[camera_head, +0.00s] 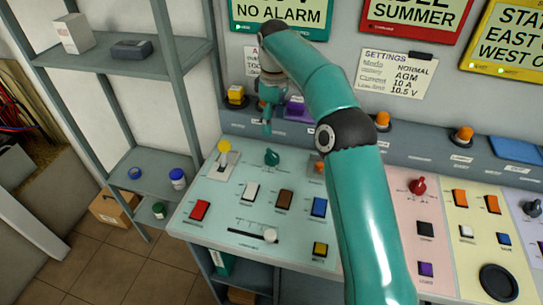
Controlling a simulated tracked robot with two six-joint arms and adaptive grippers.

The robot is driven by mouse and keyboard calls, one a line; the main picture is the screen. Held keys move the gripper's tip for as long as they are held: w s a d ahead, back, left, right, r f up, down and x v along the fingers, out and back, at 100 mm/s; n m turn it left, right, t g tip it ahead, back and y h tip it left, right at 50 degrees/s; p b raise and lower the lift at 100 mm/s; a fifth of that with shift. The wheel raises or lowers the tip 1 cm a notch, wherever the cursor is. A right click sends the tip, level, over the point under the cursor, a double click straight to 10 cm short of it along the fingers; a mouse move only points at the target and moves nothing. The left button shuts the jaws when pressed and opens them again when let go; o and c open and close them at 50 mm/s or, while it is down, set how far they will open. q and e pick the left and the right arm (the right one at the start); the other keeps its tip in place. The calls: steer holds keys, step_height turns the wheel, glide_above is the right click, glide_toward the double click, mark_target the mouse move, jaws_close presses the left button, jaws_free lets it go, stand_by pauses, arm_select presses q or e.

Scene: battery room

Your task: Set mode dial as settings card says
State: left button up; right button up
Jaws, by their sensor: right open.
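The settings card (396,74) is fixed to the back wall; it reads Mode NORMAL, then AGM, 10 A and 10.5 V. A teal dial (272,157) stands on the pale green panel. A red dial (417,186) stands on the pink panel, and a grey dial (532,208) is at the right edge. The labels are too small to tell which is the mode dial. My right gripper (267,125) is open and empty, pointing down, just above and behind the teal dial and apart from it. My left gripper is out of view.
A yellow-knobbed lever (224,146), a red button (200,210) and a black slider (253,234) share the green panel. A purple block (296,108) is close beside my gripper. My right arm hides part of the console. A shelf rack (180,100) stands at left.

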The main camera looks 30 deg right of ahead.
mark_target(273, 153)
step_height(273, 153, down, 13)
steer(key=shift+w+a+f+b, duration=0.1)
steer(key=shift+a+b, duration=0.05)
steer(key=shift+b, duration=0.45)
steer(key=shift+c, duration=0.2)
steer(key=c, duration=1.1)
